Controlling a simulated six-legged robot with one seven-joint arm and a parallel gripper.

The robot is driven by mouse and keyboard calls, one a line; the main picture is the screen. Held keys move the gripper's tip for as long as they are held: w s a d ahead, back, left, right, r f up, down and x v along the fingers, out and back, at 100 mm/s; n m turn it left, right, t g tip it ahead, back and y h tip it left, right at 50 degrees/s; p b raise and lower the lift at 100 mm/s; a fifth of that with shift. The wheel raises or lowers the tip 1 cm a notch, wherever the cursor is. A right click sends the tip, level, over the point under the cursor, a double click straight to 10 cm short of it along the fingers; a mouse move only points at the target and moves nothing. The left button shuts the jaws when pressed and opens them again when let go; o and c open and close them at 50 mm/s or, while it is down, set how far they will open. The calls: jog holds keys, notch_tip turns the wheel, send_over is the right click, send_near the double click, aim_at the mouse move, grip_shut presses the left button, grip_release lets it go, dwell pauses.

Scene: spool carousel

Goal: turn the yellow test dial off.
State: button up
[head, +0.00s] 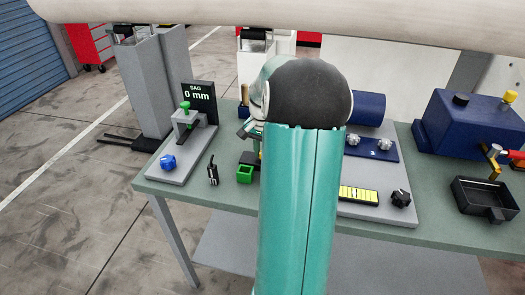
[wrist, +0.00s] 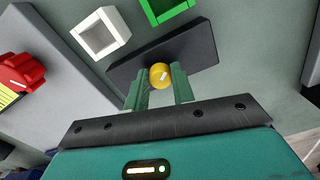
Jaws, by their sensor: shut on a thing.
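The yellow test dial (wrist: 156,72) is a small round knob with a white pointer mark. It sits on a dark grey bar-shaped block (wrist: 127,74) in the wrist view. My gripper (wrist: 160,80) has its two green fingers on either side of the dial and is shut on it. The white mark slants toward the upper right of the picture. In the head view my teal arm hides the dial and the gripper's fingertips.
Beside the dark block are a white open box (wrist: 100,34) and a green open box (wrist: 165,9). A red knob (wrist: 22,70) sits at the left. On the bench, a blue knob (head: 168,162) and a dark blue machine (head: 465,125) stand apart.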

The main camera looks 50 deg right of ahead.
jog(key=n, duration=0.5)
jog(key=shift+r, duration=0.1)
jog(key=n, duration=0.5)
jog(key=shift+d, duration=0.1)
jog(key=shift+n, duration=0.4)
jog(key=o, duration=1)
notch_tip(320, 180, up, 14)
dwell(0.5)
